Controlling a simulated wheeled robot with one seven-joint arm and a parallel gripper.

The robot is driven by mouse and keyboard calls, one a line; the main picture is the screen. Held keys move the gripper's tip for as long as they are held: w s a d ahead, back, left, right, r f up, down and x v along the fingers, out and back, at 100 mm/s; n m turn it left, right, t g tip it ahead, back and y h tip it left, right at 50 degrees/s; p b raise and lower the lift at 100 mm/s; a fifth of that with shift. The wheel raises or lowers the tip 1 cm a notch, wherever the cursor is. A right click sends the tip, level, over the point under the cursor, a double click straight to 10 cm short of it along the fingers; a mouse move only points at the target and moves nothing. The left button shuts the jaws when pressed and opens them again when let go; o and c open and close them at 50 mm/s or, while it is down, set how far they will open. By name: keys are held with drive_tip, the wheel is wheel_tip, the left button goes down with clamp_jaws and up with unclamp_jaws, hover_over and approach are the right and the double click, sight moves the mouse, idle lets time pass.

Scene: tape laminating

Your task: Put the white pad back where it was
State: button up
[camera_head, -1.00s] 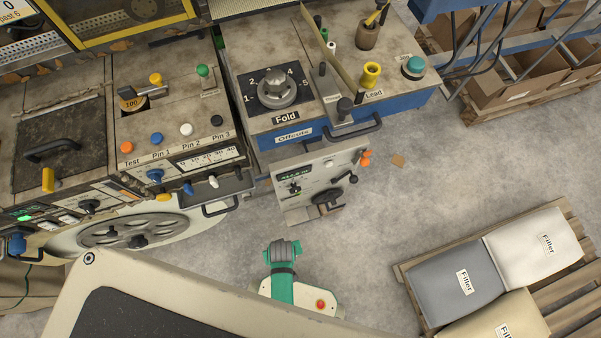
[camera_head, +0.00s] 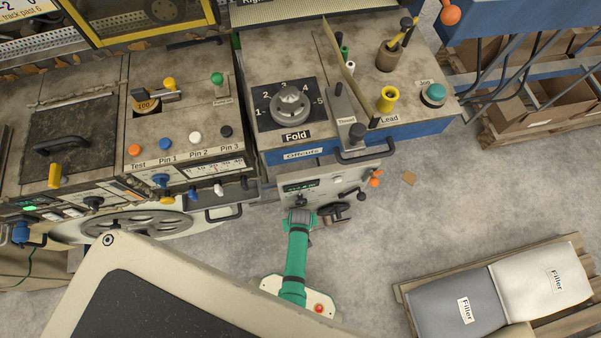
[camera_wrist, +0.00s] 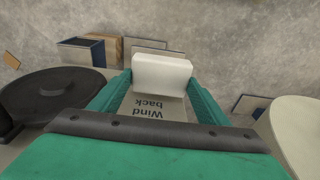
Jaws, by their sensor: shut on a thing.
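The white pad (camera_wrist: 162,72) is a small white block in the wrist view. My gripper (camera_wrist: 161,88) is shut on it, with a green finger on each side. A "Wind back" label (camera_wrist: 153,108) shows upside down just below the pad, between the fingers. I cannot tell whether the pad touches the surface there. In the head view my arm reaches to the small control panel (camera_head: 330,187) under the Offcuts tray. The pad is hidden in that view.
A black handwheel (camera_wrist: 52,92) is close on the left in the wrist view; on the panel in the head view there is a black crank (camera_head: 333,209) and orange knobs (camera_head: 375,178). A pallet with Filler sacks (camera_head: 540,285) stands at lower right.

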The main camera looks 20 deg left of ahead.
drive_tip(key=shift+w+f, duration=0.8)
drive_tip(key=shift+f, duration=1.65)
drive_tip(key=o, duration=1.1)
drive_tip(key=r, duration=0.4)
drive_tip(key=s+r, duration=0.1)
drive_tip(key=r, duration=0.7)
drive_tip(key=shift+s+d, duration=0.2)
drive_tip(key=shift+d, duration=0.15)
drive_tip(key=shift+s, duration=0.1)
